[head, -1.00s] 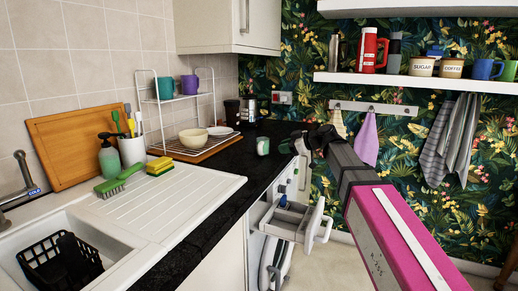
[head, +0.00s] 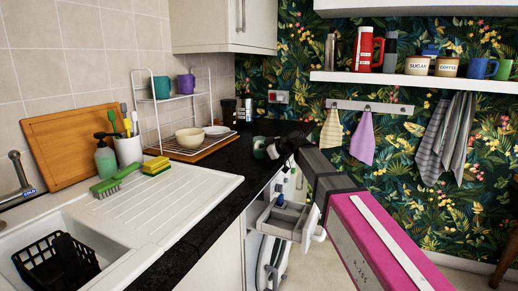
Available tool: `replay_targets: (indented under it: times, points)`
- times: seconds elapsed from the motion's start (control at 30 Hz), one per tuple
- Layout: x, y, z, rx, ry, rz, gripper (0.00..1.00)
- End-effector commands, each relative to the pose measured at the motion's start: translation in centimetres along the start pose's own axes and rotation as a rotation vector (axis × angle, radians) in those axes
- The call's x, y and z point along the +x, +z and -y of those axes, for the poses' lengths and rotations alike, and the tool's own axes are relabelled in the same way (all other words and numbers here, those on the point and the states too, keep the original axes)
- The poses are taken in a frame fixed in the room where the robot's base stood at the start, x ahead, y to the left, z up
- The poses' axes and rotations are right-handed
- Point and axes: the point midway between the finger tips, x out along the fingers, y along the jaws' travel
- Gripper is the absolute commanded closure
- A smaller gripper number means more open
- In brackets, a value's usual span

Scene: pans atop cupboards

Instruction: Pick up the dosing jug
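A small pale, greenish cup-like thing, which I take to be the dosing jug (head: 259,144), stands on the black worktop near its right edge. It is small and partly hidden by my gripper. My gripper (head: 264,148) reaches in from the right at the end of my dark and pink arm. Its end is at the jug in the picture. The fingers are too small and dark to show whether they touch the jug or are shut on it.
Below the worktop an open detergent drawer (head: 282,219) and the open washing machine door jut out. A dish rack (head: 190,152) with a bowl stands behind left. The sink (head: 100,235) is at front left. A shelf (head: 430,80) with mugs hangs at right.

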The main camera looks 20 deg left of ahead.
Motion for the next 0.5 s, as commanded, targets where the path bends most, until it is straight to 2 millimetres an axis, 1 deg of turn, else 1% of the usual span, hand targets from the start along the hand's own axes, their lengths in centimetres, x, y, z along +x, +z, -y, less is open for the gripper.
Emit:
replay_targets:
  times: [0.13,0.17,0.2,0.23,0.5]
  points:
    - [-0.03,0.0,0.02,0.0,0.0,0.0,0.76]
    - [-0.03,0.0,0.02,0.0,0.0,0.0,0.79]
    - [-0.04,0.0,0.03,0.0,0.0,0.0,0.92]
    - [-0.04,0.0,0.03,0.0,0.0,0.0,1.0]
    - [-0.06,-0.03,0.02,0.0,0.0,-0.001,1.0]
